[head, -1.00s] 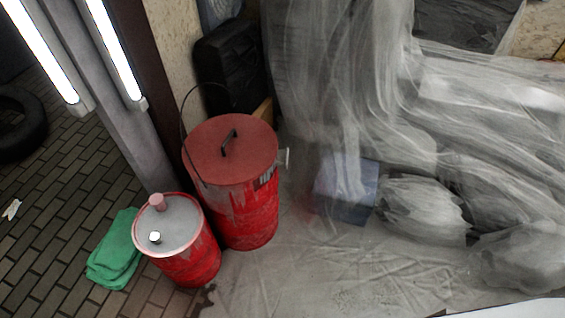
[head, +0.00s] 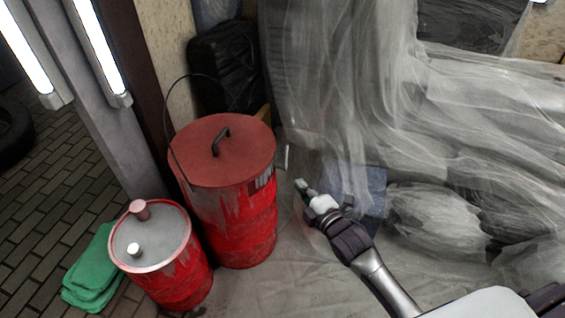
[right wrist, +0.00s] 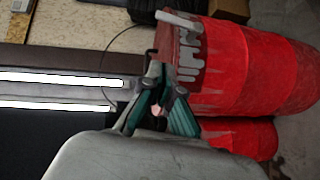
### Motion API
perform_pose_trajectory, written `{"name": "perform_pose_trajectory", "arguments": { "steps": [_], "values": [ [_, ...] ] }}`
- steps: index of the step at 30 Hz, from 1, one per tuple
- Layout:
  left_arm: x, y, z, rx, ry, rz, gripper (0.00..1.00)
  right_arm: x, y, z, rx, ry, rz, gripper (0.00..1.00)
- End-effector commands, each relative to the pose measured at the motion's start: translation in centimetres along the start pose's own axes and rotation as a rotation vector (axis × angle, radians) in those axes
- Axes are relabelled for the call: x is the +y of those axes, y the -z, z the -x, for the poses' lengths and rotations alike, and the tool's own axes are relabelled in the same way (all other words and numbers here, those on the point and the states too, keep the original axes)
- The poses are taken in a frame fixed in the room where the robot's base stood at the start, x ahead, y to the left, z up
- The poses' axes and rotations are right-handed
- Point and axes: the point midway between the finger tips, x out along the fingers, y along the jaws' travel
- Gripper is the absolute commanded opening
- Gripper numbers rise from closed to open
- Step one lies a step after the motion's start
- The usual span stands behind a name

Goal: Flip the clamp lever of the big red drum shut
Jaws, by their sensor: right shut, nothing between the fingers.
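The big red drum (head: 235,220) stands upright, with a dark handle (head: 221,142) on its red lid. Its pale clamp lever (head: 286,157) stands out from the right side of the rim, apart from the drum wall. In the right wrist view the drum (right wrist: 255,65) lies sideways in the picture, and the lever (right wrist: 182,20) shows as a pale bar at its upper left. My right gripper (head: 301,185) is shut and empty, just right of the drum and slightly below the lever in the picture, with no clear contact. My left gripper is out of view.
A smaller red drum (head: 175,285) with a grey top stands at the front left of the big one. A green cloth (head: 92,275) lies beside it. A blue box (head: 365,190) under sheeting stands behind my right gripper. A thin wire loop (head: 168,120) rises behind the lid.

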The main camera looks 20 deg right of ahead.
Motion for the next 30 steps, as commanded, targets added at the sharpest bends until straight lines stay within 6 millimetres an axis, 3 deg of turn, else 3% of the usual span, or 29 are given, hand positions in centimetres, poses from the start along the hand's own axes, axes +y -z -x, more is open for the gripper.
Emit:
{"name": "perform_pose_trajectory", "arguments": {
  "steps": [7, 11, 17, 24, 30],
  "values": [
    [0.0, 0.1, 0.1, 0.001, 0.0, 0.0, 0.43, 0.0, 0.0, -0.2, -0.001, 0.001, -0.003, 0.0],
    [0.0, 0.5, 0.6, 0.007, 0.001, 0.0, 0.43, -0.1, 0.0, -1.4, -0.001, 0.0, -0.005, 0.0],
    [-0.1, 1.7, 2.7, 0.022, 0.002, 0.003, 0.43, -0.2, 0.0, -5.3, -0.001, -0.001, -0.006, 0.0],
    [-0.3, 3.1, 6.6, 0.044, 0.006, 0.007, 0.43, -0.2, 0.0, -10.4, 0.0, 0.0, -0.005, 0.0],
    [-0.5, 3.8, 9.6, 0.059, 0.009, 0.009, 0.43, -0.3, -2.2, -12.2, -0.001, 0.003, -0.002, 0.0]
  ]
}}
